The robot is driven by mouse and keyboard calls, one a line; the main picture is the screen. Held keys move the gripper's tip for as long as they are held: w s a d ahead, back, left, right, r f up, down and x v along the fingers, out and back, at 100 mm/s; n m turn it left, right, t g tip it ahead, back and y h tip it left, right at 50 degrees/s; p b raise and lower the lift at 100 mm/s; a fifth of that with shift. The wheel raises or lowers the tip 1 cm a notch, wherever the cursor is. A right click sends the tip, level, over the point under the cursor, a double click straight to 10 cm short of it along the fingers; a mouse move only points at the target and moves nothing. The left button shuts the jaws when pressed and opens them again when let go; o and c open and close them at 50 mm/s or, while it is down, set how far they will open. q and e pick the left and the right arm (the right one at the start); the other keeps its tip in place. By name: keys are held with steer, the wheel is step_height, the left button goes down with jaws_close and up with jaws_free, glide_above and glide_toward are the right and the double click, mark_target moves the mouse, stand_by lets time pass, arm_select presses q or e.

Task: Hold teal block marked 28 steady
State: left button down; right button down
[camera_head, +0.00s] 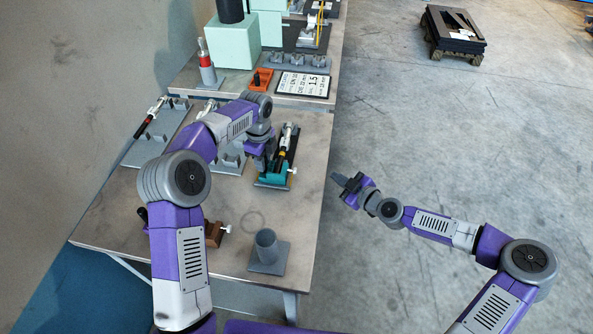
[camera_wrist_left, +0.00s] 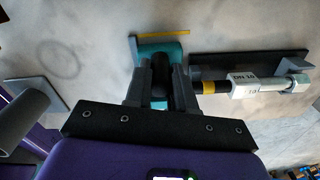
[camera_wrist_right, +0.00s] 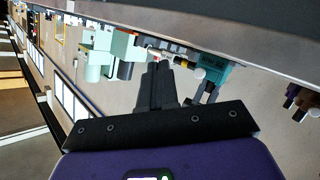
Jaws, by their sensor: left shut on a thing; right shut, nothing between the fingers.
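In the left wrist view the teal block (camera_wrist_left: 176,50) lies between and beyond my left fingertips. My left gripper (camera_wrist_left: 160,82) is shut on a dark upright grip at the block. In the head view my left gripper (camera_head: 262,158) comes down over the block, and its fingertips are partly hidden. My right gripper (camera_wrist_right: 157,72) is shut and empty. In the head view my right gripper (camera_head: 345,186) hangs off the table's right side, apart from the teal block (camera_wrist_right: 207,78).
A rod with a white label (camera_wrist_left: 244,87) and yellow band lies on a dark rail beside the block. A grey cylinder on a plate (camera_head: 266,248) stands at the front, a brown block (camera_head: 214,233) to its left. A sign (camera_head: 303,84) lies behind.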

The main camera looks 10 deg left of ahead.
mark_target(295, 171)
stand_by(0.3)
steer(key=shift+w+a, duration=0.15)
steer(key=shift+a, duration=2.05)
steer(key=shift+w+a, duration=0.1)
steer(key=shift+a, duration=2.1)
steer(key=shift+a, duration=0.4)
arm_select(q)
steer(key=shift+d, duration=0.1)
arm_select(e)
steer(key=shift+a, duration=0.75)
steer(key=shift+d, duration=0.1)
steer(key=shift+s+d, duration=0.1)
steer(key=shift+d, duration=0.95)
